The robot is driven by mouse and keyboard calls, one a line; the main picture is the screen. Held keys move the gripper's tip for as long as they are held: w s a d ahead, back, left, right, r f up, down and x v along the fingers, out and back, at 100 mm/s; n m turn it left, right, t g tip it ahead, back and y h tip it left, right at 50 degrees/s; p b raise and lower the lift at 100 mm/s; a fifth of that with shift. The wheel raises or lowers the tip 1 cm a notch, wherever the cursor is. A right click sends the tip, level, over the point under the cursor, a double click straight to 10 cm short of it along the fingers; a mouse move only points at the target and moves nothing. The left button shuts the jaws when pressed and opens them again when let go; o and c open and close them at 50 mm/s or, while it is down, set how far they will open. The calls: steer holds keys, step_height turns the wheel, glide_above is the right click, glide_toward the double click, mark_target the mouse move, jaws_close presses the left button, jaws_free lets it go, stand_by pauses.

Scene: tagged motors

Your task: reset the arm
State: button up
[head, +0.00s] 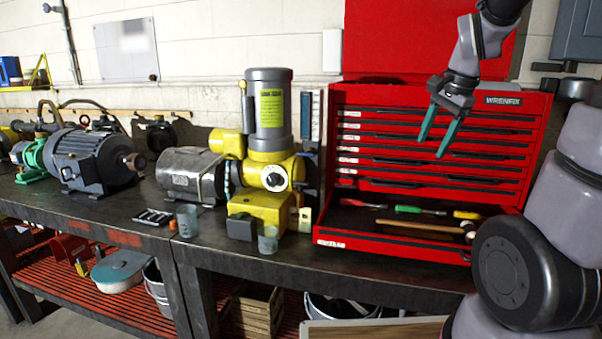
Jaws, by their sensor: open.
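My gripper (432,147) hangs at the upper right, in front of the red tool chest (343,235). Its two teal fingers point down and are apart, with nothing between them. The fingertips are above the chest's open bottom drawer. My arm comes in from the right edge and bends over at the top. On the bench stand a yellow and grey motor (269,115), a silver motor (188,178) and a large dark grey motor (88,160).
The open drawer holds screwdrivers and a wooden-handled hammer (425,228). Two clear cups stand on the workbench (130,207), one of them at the front edge (268,240). The lower shelf carries a teal-lidded pan (122,268), buckets and a wooden crate (252,307).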

steer(key=s+a+r+n+t, duration=0.2)
steer(key=s+a+r+n, duration=0.1)
steer(key=s, duration=0.3)
steer(key=s+a+r+n+t, duration=0.1)
steer(key=s+a+r+n, duration=0.2)
steer(key=s+r+n, duration=0.2)
steer(key=shift+s+n+t+y, duration=0.3)
steer(key=shift+s+n+t, duration=0.1)
steer(key=shift+s+n, duration=0.3)
steer(key=shift+a, duration=0.1)
